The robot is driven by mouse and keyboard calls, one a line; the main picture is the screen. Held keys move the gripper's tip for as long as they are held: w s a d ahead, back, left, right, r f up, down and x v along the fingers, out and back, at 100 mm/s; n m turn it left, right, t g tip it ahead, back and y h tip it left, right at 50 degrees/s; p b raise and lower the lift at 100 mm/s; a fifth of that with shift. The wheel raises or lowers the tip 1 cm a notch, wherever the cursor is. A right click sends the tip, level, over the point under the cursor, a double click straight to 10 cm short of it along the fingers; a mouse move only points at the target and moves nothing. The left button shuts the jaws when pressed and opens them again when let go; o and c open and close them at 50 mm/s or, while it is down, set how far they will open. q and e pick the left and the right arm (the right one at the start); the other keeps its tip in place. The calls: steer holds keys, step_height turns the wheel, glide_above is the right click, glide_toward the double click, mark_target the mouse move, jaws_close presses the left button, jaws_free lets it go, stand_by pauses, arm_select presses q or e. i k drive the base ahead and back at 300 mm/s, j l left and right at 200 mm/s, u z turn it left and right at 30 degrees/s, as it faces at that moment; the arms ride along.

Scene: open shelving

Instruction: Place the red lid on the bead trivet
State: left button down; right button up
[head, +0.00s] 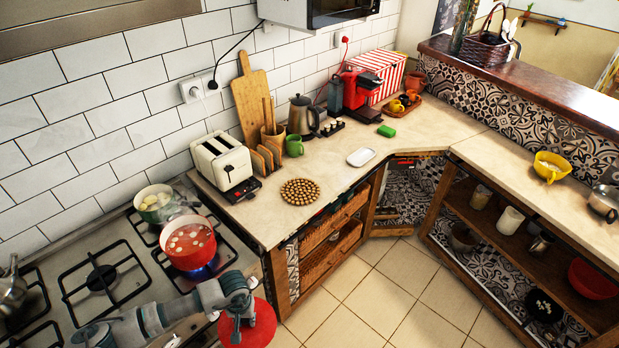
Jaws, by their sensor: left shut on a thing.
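The red lid (262,326) is a round red disc in front of the stove's right corner. My left gripper (238,312) is shut on the lid and covers part of its top. The lid is held out over the floor side, apart from the counter top. The bead trivet (300,192) is a round mat of brown beads lying flat on the counter, up and to the right of the lid. Nothing rests on it. My right gripper is not in view.
A red pot (189,245) stands over a lit burner beside my left arm, with a green pot (153,203) behind it. A toaster (220,160) and wooden rack (265,160) stand behind the trivet. A white dish (361,157) lies to its right. Counter around the trivet is clear.

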mark_target(297, 190)
steer(key=i+l, duration=0.2)
steer(key=l, duration=0.15)
steer(key=i+l+u, duration=0.1)
steer(key=i+l, duration=0.3)
steer(key=l, duration=0.3)
steer(key=i+l+u, duration=0.1)
steer(key=i+l, duration=0.3)
steer(key=l, duration=0.3)
steer(key=i+l+u, duration=0.15)
steer(key=l, duration=0.2)
